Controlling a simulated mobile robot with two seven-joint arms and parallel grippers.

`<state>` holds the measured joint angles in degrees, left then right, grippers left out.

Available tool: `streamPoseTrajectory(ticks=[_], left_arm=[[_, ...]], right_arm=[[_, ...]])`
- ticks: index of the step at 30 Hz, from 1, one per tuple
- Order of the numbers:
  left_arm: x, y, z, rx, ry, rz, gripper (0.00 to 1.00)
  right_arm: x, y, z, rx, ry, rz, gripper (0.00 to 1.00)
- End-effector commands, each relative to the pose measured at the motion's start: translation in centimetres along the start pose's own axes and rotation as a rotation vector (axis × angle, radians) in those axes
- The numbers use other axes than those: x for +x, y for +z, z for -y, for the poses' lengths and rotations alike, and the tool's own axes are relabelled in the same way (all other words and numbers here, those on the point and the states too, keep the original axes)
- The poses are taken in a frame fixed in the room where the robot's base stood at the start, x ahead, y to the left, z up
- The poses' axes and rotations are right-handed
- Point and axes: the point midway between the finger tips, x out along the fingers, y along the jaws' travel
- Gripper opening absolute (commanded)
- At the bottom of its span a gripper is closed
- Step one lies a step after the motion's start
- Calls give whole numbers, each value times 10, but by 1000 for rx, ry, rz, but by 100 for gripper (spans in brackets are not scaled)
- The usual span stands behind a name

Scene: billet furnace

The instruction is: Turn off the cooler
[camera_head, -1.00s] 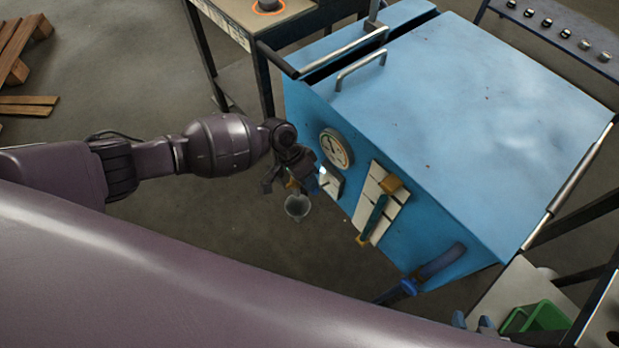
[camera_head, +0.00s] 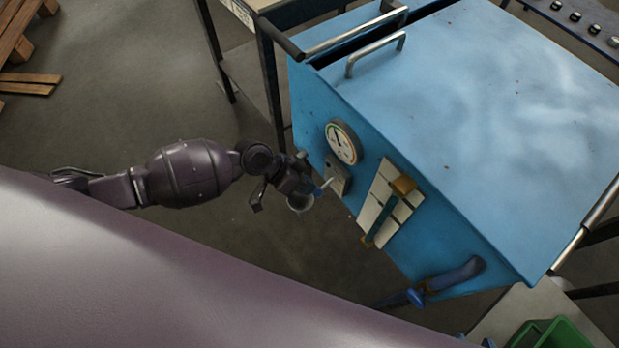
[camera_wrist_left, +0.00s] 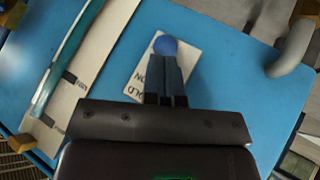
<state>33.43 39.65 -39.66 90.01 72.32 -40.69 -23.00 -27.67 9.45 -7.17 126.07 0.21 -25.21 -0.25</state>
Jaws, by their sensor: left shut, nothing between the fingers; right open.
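The cooler is a blue box (camera_head: 470,140) with a sloping lid, at the centre right of the head view. On its front, below the round gauge (camera_head: 343,142), is a small switch plate (camera_head: 337,178). In the left wrist view this plate (camera_wrist_left: 187,57) is white with partly covered lettering, and a round blue knob (camera_wrist_left: 165,45) shows on it. My left gripper (camera_head: 312,188) is in front of the plate. Its fingers (camera_wrist_left: 167,65) are shut and empty, pointing at the knob and hiding part of the plate; contact cannot be told. My right gripper is out of view.
A white panel with a green tube (camera_head: 388,205) and a blue hose (camera_head: 448,278) are on the cooler's front. A metal handle (camera_head: 375,52) is on the lid. A table (camera_head: 270,5) stands behind, a green bin (camera_head: 550,334) at lower right.

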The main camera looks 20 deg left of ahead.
Motion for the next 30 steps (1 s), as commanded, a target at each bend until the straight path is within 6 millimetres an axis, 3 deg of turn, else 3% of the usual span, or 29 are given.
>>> streamPoseTrajectory(ticks=[15,30], left_arm=[[-14,-13,-6,5,-3,-2,0],[-14,-12,-7,2,-1,0,0]], right_arm=[[-6,-8,-1,1,3,-18,43],[-6,-9,-1,3,3,-18,43]])
